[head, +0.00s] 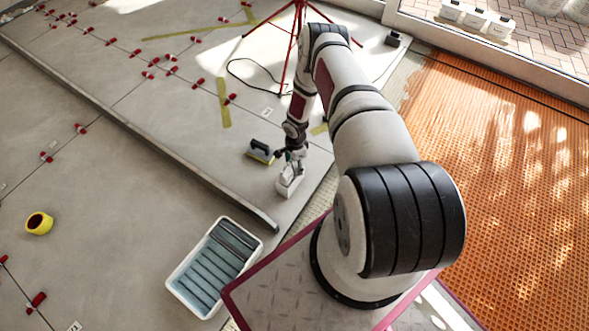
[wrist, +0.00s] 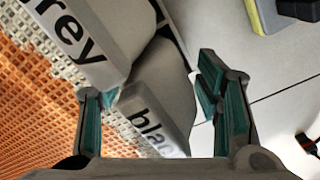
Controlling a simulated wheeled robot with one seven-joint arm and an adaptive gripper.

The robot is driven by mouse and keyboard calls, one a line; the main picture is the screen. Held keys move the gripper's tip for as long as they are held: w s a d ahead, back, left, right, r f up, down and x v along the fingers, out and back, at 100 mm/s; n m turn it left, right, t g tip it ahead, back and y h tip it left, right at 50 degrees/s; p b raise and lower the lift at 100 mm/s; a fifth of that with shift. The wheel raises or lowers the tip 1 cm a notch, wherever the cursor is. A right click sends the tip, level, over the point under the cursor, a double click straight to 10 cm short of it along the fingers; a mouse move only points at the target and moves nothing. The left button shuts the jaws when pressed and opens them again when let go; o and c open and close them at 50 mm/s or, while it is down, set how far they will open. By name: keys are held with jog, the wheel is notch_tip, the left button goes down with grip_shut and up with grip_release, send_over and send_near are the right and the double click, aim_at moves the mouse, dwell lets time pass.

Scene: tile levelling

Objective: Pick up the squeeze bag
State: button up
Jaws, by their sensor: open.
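Two pale squeeze bags show in the wrist view. One, lettered "grey" (wrist: 95,25), is at the upper left. The other, lettered "black" (wrist: 165,75), lies between the open fingers of my gripper (wrist: 158,88). The left finger is close to the bags' edges, and I cannot tell whether it touches them. The right finger is beside the "black" bag. In the head view, my gripper (head: 291,160) points down over the whitish bags (head: 288,186) on the floor near the tile edge. Their lettering is too small to read there.
A sponge float (head: 260,152) lies just left of my gripper. A white tub (head: 178,286) with a slatted insert stands in front. A long straightedge (head: 150,137) crosses the tiles. A yellow tape roll (head: 39,223) and red levelling clips lie left. Orange matting (head: 500,170) covers the right.

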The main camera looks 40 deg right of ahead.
jog(key=shift+f, duration=0.25)
jog(key=c, duration=1.1)
jog(key=shift+o, duration=0.2)
jog(key=shift+r, duration=0.15)
